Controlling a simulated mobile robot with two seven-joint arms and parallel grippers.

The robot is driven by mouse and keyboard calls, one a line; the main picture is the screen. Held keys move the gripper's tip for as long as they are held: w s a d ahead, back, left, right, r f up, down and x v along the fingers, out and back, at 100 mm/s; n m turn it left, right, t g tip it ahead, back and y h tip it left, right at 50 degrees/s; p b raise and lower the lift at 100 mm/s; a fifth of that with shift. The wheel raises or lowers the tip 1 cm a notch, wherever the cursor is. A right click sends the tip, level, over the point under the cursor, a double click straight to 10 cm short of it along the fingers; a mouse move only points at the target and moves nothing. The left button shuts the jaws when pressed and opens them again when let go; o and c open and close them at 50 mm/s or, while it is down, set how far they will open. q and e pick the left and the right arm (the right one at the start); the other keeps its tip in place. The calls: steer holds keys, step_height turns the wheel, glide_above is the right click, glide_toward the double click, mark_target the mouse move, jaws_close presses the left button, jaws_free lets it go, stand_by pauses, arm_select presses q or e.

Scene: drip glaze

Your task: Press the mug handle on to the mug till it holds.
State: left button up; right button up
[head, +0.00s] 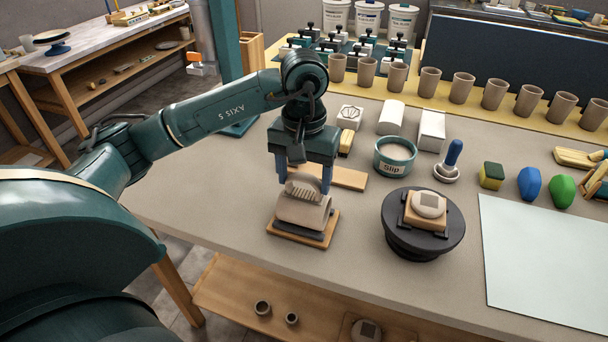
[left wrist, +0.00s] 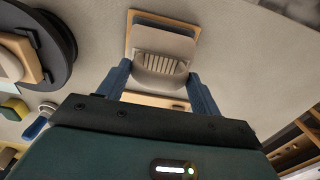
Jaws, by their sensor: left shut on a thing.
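A beige rounded body (head: 303,213), which looks like the mug on its side, lies on a dark rest on a wooden board (head: 290,238); the board also shows in the left wrist view (left wrist: 131,38). A beige piece with a row of ridges (head: 305,190) is on top of it. My left gripper (head: 304,187) points down with its blue fingers on either side of this ridged piece (left wrist: 161,64), shut on it. I cannot tell whether the piece is the handle, or whether it is pressed against the body or just above it. My right gripper is not in view.
A dark turntable (head: 424,240) bearing a round pale piece stands to the right. Behind are a slip tub (head: 394,157), a blue-handled stamp (head: 449,160), white blocks (head: 391,117) and several handleless cups (head: 430,80). A pale sheet (head: 545,255) covers the right front.

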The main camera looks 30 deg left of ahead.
arm_select(q)
steer(key=shift+f+b, duration=0.3)
steer(key=shift+b, duration=0.05)
stand_by(0.6)
steer(key=shift+s+f, duration=0.1)
steer(key=shift+f, duration=0.05)
stand_by(1.3)
steer(key=o, duration=1.1)
steer(key=shift+c, duration=0.2)
steer(key=shift+r, duration=0.25)
steer(key=shift+r+p, duration=1.95)
steer(key=shift+r, duration=1.45)
